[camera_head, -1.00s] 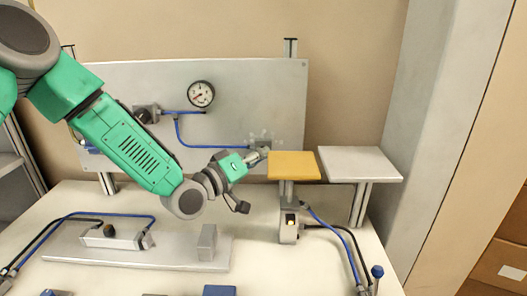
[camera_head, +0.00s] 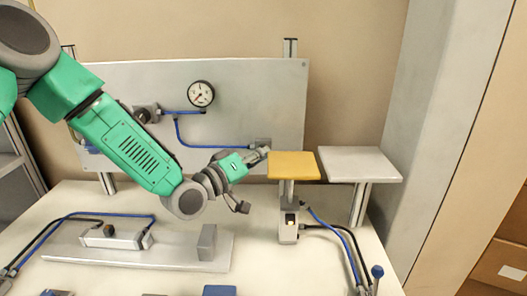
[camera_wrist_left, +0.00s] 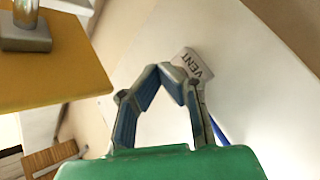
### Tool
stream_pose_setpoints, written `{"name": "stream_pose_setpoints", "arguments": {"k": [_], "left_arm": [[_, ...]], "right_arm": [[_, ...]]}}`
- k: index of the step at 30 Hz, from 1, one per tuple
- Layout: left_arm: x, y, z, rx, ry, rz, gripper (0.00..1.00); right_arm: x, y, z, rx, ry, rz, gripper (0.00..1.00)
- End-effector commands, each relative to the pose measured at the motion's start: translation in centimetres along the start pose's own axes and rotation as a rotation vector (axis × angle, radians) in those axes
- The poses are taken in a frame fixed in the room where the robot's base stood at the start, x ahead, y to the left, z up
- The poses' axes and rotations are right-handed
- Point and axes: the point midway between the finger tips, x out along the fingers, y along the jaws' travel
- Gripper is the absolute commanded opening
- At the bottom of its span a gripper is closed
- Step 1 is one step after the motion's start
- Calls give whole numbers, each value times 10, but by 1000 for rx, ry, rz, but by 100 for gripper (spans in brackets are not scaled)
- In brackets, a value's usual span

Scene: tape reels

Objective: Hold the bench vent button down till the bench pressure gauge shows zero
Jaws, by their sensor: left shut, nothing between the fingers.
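The round white pressure gauge (camera_head: 201,94) is on the grey upright panel (camera_head: 250,90). Its dial is too small for me to read the needle surely. A small grey block (camera_head: 263,141) sits low on the panel's right side, joined by a blue hose. In the left wrist view this block (camera_wrist_left: 203,66) carries the word VENT. My left gripper (camera_head: 263,151) is shut and empty, with its fingertips (camera_wrist_left: 166,72) at the VENT block. The button is hidden behind the fingertips, so I cannot see how far it is pressed.
A yellow plate (camera_head: 294,166) on a post stands close to the right of my left gripper, and it also shows in the left wrist view (camera_wrist_left: 55,65). A grey plate (camera_head: 360,164) stands further right. A grey fixture (camera_head: 115,236) with hoses lies on the bench at left.

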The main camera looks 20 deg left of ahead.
Motion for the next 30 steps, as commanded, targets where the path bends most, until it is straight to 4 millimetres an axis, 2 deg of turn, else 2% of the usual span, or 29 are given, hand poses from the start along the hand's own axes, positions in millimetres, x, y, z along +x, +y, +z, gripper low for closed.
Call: {"name": "stream_pose_setpoints", "arguments": {"k": [20, 30], "left_arm": [[0, 0, 0, 0, 1, -1, 0], [-11, 7, 7, -1, 0, 0, 0]], "right_arm": [[0, 0, 0, 0, 0, 0, 40], [-1, 0, 0, 0, 0, 0, 40]]}}
